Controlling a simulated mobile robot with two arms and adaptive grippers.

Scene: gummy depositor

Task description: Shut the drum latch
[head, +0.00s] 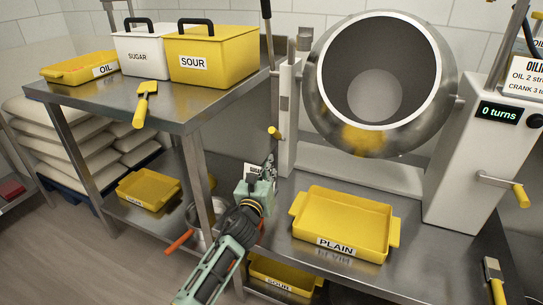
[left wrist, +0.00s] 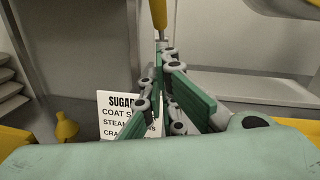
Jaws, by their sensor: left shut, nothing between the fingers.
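The steel drum (head: 318,100) stands tilted with its open mouth facing me, on a white frame in the head view. A small lever with a yellow grip (head: 275,133), which looks like the drum latch, sticks out from the left post. My left gripper (head: 269,163) is shut and empty just below this lever. In the left wrist view, the shut fingers (left wrist: 160,50) point at a yellow grip (left wrist: 159,14) just beyond their tips. I cannot tell whether they touch it. My right gripper is out of view.
A yellow PLAIN tray (head: 335,242) lies on the steel bench under the drum. The white crank housing (head: 462,160) reads "0 turns". A side table (head: 190,115) at left holds the SUGAR and SOUR bins. A SUGAR card (left wrist: 118,102) stands beside my fingers.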

